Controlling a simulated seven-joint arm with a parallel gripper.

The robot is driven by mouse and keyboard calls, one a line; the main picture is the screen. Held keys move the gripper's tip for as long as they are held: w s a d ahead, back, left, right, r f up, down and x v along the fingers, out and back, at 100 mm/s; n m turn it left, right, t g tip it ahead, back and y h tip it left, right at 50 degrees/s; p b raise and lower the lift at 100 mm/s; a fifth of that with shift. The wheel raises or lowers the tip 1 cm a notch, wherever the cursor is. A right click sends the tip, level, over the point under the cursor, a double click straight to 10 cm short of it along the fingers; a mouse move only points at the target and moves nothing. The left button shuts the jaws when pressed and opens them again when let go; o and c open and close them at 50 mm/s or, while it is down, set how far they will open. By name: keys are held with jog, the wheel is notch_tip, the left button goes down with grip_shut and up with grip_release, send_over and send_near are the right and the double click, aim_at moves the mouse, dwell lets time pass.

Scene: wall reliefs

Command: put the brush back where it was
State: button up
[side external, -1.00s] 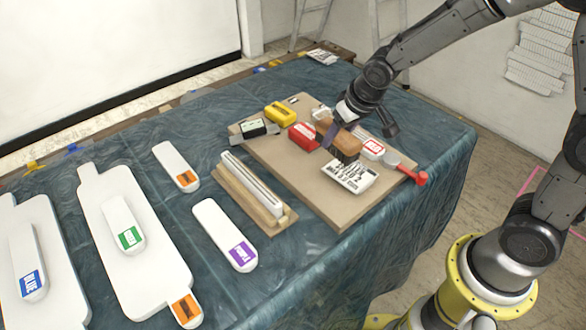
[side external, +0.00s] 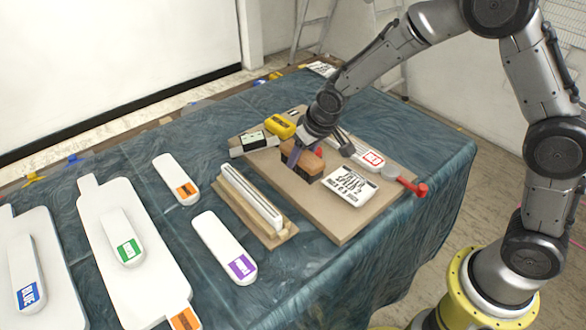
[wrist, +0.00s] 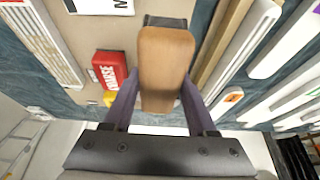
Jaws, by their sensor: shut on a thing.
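The brush (side external: 303,157) has a brown wooden back and dark bristles. My gripper (side external: 291,152) is shut on it, with purple fingers at its two sides. In the wrist view the brush (wrist: 165,70) runs lengthwise between the fingers of my gripper (wrist: 158,95). In the side view it is over the tan board (side external: 342,224), between the white bar on a wooden base (side external: 249,198) and the white printed card (side external: 352,186). I cannot tell whether the bristles touch the board.
A red block (wrist: 111,70) lies close beside the brush and is mostly hidden in the side view. A yellow object (side external: 280,126) and a dark-and-white box (side external: 254,141) stand behind. A red-handled tool (side external: 412,187) lies at the right. White labelled pieces (side external: 225,247) lie on the cloth.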

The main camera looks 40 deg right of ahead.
jog(key=w+f, duration=0.2)
jog(key=f, duration=0.1)
jog(key=shift+w+a, duration=0.15)
jog(key=shift+w, duration=0.15)
jog(key=shift+w+f, duration=0.15)
jog(key=shift+f, duration=1.5)
jog(key=shift+f, duration=0.1)
jog(key=o, duration=1.2)
